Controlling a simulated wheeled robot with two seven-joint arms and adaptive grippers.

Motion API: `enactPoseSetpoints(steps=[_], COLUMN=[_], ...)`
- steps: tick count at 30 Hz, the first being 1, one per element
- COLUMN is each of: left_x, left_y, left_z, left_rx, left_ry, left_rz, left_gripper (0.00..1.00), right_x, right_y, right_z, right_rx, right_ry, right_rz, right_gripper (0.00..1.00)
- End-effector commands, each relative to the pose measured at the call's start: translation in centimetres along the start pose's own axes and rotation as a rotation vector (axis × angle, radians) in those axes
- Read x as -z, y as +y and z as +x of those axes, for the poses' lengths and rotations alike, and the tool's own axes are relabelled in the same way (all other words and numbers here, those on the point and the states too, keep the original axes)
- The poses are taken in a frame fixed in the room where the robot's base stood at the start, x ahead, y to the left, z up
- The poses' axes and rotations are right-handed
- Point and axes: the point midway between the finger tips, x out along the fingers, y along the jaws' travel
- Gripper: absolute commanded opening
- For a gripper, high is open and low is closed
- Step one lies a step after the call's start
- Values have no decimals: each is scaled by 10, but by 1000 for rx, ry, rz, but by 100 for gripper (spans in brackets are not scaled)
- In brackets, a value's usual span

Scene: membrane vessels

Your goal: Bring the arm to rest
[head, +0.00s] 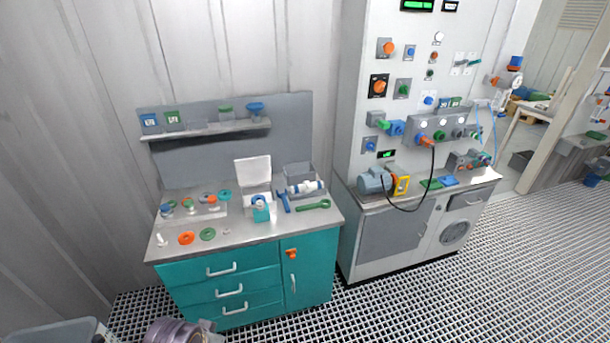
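Neither of my grippers shows in the head view, and no arm can be made out with certainty. A rounded metallic part is cut off by the bottom edge, left of centre; I cannot tell what it is. The teal cabinet (200,272) with a grey worktop stands left of centre, its drawers and door shut. On its top are an orange ring (186,238), a green ring (208,234), a blue hammer-like tool (284,202), a green wrench (313,206) and an open white box (254,172).
A tall control panel (400,75) with knobs and lights rises right of the teal cabinet, above a grey cabinet (392,236) bearing a motor-like unit (375,181). A grey bin (50,333) is at the lower left. The grated floor (440,305) in front is clear on the right.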

Motion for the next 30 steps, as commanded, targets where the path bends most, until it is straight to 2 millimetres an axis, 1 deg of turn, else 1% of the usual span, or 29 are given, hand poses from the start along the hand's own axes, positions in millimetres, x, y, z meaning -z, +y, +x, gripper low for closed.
enactPoseSetpoints(steps=[7, 14, 17, 23, 26, 29, 30], left_x=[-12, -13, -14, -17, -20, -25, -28], left_y=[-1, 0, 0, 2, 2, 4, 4], left_z=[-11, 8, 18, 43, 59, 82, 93], left_rx=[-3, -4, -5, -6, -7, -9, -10], left_ry=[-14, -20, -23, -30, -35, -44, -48], left_rz=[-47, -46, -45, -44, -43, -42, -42], left_gripper=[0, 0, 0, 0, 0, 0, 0], right_x=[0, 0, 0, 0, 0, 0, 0], right_y=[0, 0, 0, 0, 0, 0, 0], right_z=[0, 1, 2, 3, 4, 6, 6], right_rx=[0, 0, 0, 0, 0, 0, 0], right_ry=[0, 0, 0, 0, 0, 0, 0], right_rz=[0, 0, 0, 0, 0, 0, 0], right_gripper=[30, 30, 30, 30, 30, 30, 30])
